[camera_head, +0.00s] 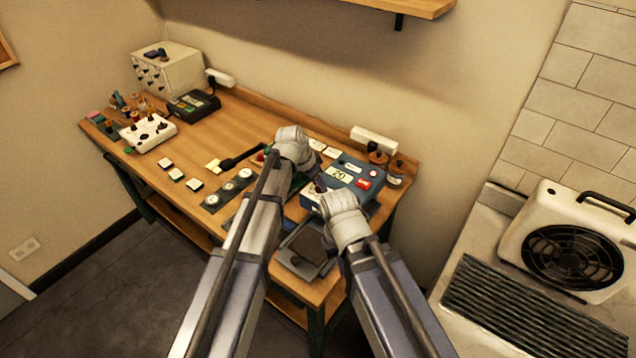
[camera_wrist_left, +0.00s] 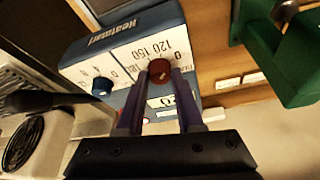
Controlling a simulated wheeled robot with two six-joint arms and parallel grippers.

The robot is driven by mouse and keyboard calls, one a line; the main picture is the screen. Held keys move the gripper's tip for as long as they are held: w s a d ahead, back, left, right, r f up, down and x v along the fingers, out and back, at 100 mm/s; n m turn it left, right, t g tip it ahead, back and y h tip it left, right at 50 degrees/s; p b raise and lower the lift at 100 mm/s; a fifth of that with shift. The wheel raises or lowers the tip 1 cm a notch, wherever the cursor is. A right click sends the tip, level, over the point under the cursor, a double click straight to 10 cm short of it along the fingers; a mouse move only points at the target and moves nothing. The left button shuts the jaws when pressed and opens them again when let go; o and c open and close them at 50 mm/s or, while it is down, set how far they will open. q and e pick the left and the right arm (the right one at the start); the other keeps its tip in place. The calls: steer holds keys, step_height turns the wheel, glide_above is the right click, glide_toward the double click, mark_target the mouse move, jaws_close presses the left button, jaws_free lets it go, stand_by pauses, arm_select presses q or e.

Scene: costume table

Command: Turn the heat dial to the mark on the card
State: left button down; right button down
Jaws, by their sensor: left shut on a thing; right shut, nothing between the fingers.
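The blue heat unit (camera_head: 345,165) stands at the right end of the wooden table; its white scaled face also shows in the left wrist view (camera_wrist_left: 130,58). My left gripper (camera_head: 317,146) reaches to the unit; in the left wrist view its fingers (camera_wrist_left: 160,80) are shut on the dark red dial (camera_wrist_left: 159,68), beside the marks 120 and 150. The dial's pointer is too small to read. A white card (camera_head: 340,174) with "20" on it shows at the unit; I cannot tell its mark. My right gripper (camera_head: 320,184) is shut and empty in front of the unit.
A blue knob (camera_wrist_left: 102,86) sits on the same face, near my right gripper. A green block (camera_wrist_left: 285,60) is close on the other side. The table's left middle (camera_head: 205,145) is mostly clear.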

arm_select(q)
steer(key=n+t+y, duration=0.1)
steer(key=n, duration=0.2)
steer(key=shift+s+d+n, duration=0.1)
steer(key=shift+s+n, duration=0.05)
steer(key=shift+n, duration=0.25)
steer(key=n+y, duration=0.1)
steer(key=n, duration=0.2)
steer(key=shift+d+n+t, duration=0.1)
steer(key=shift+n+t, duration=0.2)
steer(key=n+y, duration=0.1)
steer(key=n, duration=0.2)
steer(key=n+y, duration=0.2)
steer(key=n, duration=0.1)
steer(key=shift+d, duration=0.15)
steer(key=shift+n, duration=0.3)
steer(key=c, duration=0.5)
jaws_free()
steer(key=shift+c, duration=0.2)
